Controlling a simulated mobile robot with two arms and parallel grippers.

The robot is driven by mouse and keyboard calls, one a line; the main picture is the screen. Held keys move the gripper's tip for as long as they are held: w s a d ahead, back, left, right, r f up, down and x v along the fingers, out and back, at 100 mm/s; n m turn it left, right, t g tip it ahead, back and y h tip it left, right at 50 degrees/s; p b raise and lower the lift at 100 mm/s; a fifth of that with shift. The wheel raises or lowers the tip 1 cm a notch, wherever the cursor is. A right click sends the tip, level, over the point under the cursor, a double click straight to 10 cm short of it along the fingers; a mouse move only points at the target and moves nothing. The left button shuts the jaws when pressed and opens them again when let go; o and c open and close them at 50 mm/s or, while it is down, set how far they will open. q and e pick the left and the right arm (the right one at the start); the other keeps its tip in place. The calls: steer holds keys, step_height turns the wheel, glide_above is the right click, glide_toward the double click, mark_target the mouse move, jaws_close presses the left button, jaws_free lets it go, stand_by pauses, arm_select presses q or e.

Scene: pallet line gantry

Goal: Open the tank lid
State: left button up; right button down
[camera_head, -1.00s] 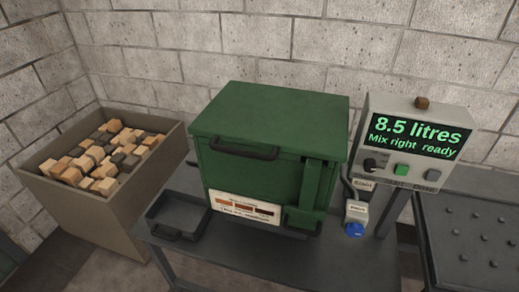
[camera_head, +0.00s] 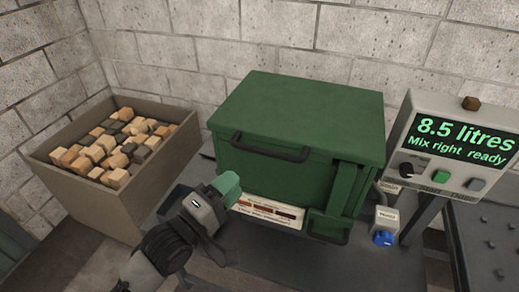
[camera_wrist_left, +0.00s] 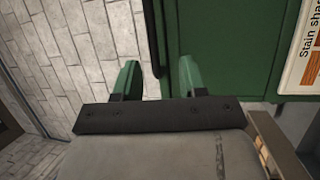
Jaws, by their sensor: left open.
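The green tank (camera_head: 285,185) stands on a dark table, and its flat green lid (camera_head: 300,112) is shut. A dark bar handle (camera_head: 270,149) runs along the lid's front edge. My left gripper (camera_head: 228,186) is in front of the tank's lower left corner, below and left of the handle. It is empty. In the left wrist view its two green fingers (camera_wrist_left: 157,80) are apart, with the tank's green front (camera_wrist_left: 215,45) beyond and to the right. The gripper hides part of the tank's left corner and the stain label (camera_head: 268,212). My right gripper is not in view.
A bin of wooden blocks (camera_head: 62,190) stands at the left. A control box (camera_head: 450,150) reading "8.5 litres, Mix right ready" stands right of the tank, above a blue knob (camera_head: 383,239). A brick wall is behind.

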mark_target(266, 150)
arm_select(q)
steer(key=p+x, duration=0.1)
steer(key=x, duration=0.2)
steer(key=p+x, duration=0.1)
steer(key=x, duration=0.3)
steer(key=r+p+x, duration=0.1)
steer(key=x, duration=0.2)
steer(key=shift+d+r, duration=0.2)
steer(key=shift+d, duration=0.25)
jaws_close()
